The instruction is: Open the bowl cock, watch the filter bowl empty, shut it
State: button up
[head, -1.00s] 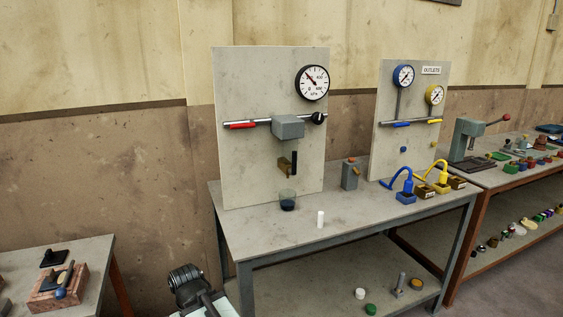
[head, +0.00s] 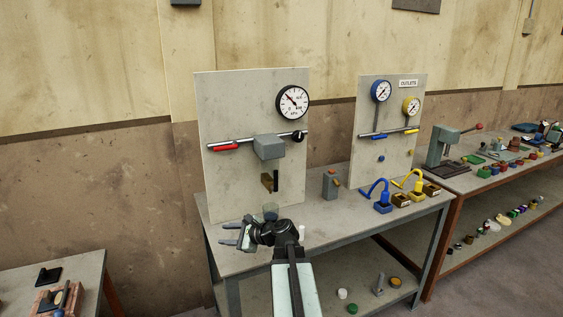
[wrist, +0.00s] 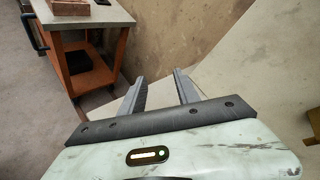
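The grey upright panel (head: 230,120) carries a horizontal pipe, a grey box (head: 269,147) and a round white gauge (head: 292,102). Below the box is a brass fitting (head: 266,181) with an upright black lever (head: 276,181), which looks like the bowl cock. I cannot make out a separate filter bowl. A clear cup (head: 270,208) stands under the fitting, its lower part hidden by my arm. My gripper (head: 228,234) is open and empty, left of and below the fitting and apart from it. Its open fingers (wrist: 159,78) also show in the wrist view.
A white cylinder (head: 302,232) stands on the bench right of my arm. A grey block (head: 331,184) and a second panel (head: 370,140) with blue and yellow hoses are further right. A low side table (wrist: 75,20) is left in the wrist view.

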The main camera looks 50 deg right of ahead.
jog(key=s+d+r+m+t+h+p, duration=0.1)
jog(key=s+d+r+m+t+h, duration=0.15)
jog(key=d+r+m, duration=0.55)
jog(key=m+t+h+p, duration=0.2)
jog(key=m+h, duration=0.3)
send_near(277, 177)
jog(key=shift+y, duration=0.25)
jog(key=w, duration=0.2)
jog(key=w+d, duration=0.1)
jog(key=w, duration=0.2)
jog(key=w+d, duration=0.1)
jog(key=w, duration=0.2)
jog(key=shift+w, duration=0.15)
grip_shut()
